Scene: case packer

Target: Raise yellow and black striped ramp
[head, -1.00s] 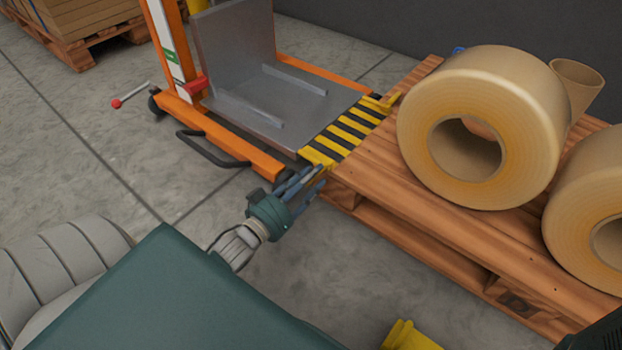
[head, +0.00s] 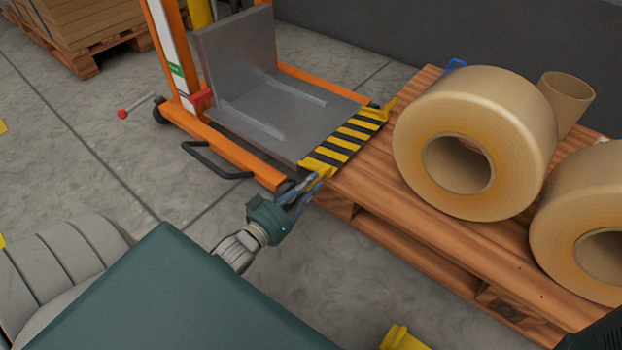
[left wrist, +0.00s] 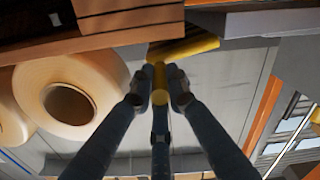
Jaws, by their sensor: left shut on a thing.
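The yellow and black striped ramp (head: 350,137) lies between the lift's grey metal platform and the edge of the wooden pallet. It has a yellow tab at each end. My left gripper (head: 318,182) is at the ramp's near corner, shut on its yellow end tab. In the left wrist view, the gripper (left wrist: 160,85) has its fingers closed around a yellow bar-like piece below the ramp's yellow edge (left wrist: 185,48). The fingers partly hide the tab.
The orange lift (head: 235,155) with its grey platform (head: 290,125) stands left of the ramp. The wooden pallet (head: 400,215) carries large tan rolls (head: 475,140) and a cardboard tube (head: 566,98). A yellow object (head: 402,338) shows at the bottom edge.

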